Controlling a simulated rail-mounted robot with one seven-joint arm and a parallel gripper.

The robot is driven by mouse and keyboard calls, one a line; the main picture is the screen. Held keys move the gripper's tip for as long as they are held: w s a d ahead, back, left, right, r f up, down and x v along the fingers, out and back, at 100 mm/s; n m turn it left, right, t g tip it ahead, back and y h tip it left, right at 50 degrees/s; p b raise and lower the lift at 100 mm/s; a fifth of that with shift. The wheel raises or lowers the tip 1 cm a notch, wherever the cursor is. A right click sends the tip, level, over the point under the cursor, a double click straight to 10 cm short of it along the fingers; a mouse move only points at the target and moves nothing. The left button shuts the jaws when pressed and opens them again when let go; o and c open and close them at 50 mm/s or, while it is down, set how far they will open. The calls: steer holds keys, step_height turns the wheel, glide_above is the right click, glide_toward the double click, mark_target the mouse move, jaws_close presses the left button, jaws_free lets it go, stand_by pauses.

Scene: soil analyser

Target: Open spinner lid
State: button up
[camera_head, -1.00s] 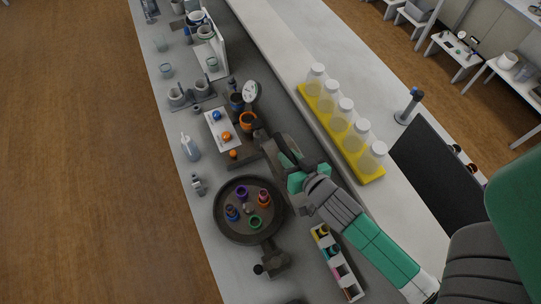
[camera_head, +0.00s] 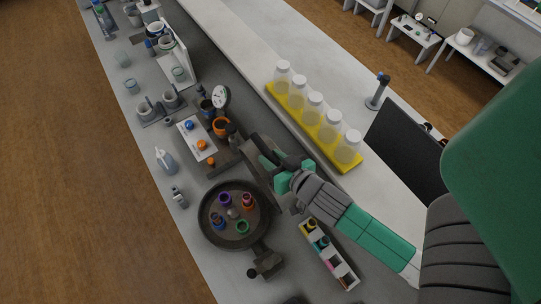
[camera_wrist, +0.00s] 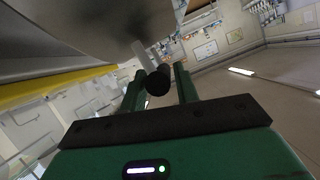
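The spinner (camera_head: 207,228) is a round dark pan on the bench, left of my gripper in the head view. Its inside shows, with several coloured vials in it. In the wrist view a large grey-brown curved surface (camera_wrist: 90,28), which looks like the lid, fills the upper left. A black knob (camera_wrist: 157,82) on a pale stem stands out from it. My gripper (camera_wrist: 160,80) has its fingers apart on either side of the knob, with gaps showing. In the head view my gripper (camera_head: 268,160) is just up and right of the pan; contact there is hidden.
A yellow rack (camera_head: 310,126) of clear jars stands on the raised ledge to the right. A narrow box (camera_head: 328,255) of coloured vials lies below my forearm. A dial gauge (camera_head: 221,97), orange cup (camera_head: 221,127) and white plate (camera_head: 192,143) crowd the bench above the pan.

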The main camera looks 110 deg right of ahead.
steer(key=b+v, duration=0.1)
steer(key=v, duration=0.5)
steer(key=shift+s+a, duration=0.15)
steer(key=shift+a, duration=0.15)
